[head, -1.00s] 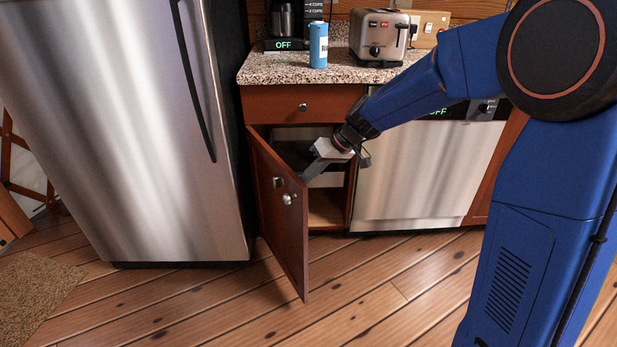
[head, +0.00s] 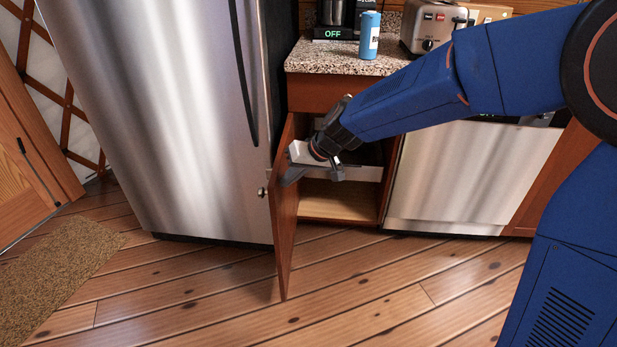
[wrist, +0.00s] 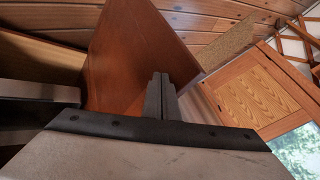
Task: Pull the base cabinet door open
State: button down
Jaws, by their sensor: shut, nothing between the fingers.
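The base cabinet door (head: 285,215) is reddish-brown wood and stands wide open, its free edge toward me. Its round metal knob (head: 262,192) is on the outer face, on the left. The cabinet interior (head: 340,200) shows a pale floor and is partly hidden by my arm. My gripper (head: 287,181) is at the inner side of the door near its upper part. In the wrist view the gripper fingers (wrist: 160,95) are together and empty, in front of the door's inner face (wrist: 135,55). They look close to the door; I cannot tell whether they touch it.
A steel fridge (head: 165,120) stands just left of the door, close to its outer face. A dishwasher (head: 475,175) is on the right. A blue can (head: 369,35) and a toaster (head: 430,30) stand on the granite counter (head: 335,60). The wooden floor (head: 370,300) in front is clear.

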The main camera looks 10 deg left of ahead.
aim_at(277, 178)
jog(key=shift+s+a, duration=0.2)
jog(key=shift+a, duration=1.7)
jog(key=shift+d, duration=0.1)
